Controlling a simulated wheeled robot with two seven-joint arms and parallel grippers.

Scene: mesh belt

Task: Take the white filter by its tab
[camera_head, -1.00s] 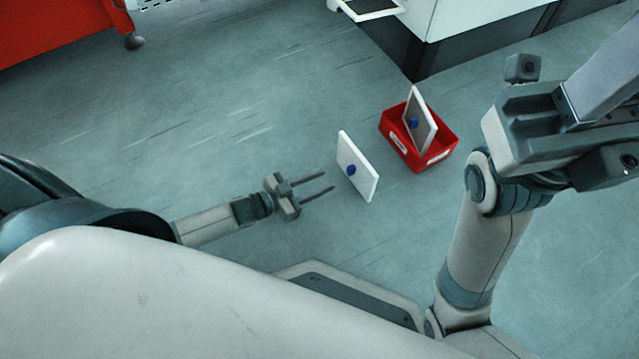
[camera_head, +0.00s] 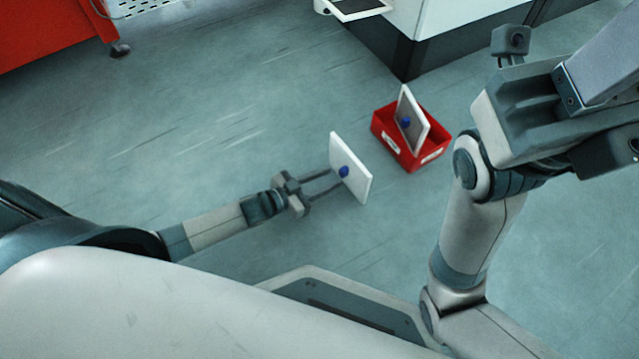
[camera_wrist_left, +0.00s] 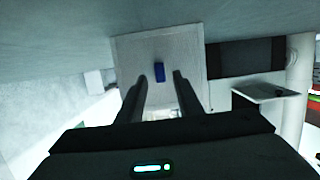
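The white filter (camera_head: 356,178) is a thin square panel ahead of my left gripper in the head view. It looks tilted there, and what supports it cannot be made out. Its blue tab (camera_head: 343,171) sticks out on the side facing my gripper. My left gripper (camera_head: 336,180) is open, its two long fingers reaching close to the panel. In the left wrist view the blue tab (camera_wrist_left: 159,72) shows between the open fingertips (camera_wrist_left: 159,78), with a gap on each side. The white filter (camera_wrist_left: 190,55) fills the space behind it. My right gripper does not show.
A red bin (camera_head: 388,140) with a second white-edged panel (camera_head: 418,122) and its blue tab stands beyond the filter, to the right. A white and dark cabinet (camera_head: 450,40) stands behind. A red cart (camera_head: 50,35) is at upper left. Floor between is clear.

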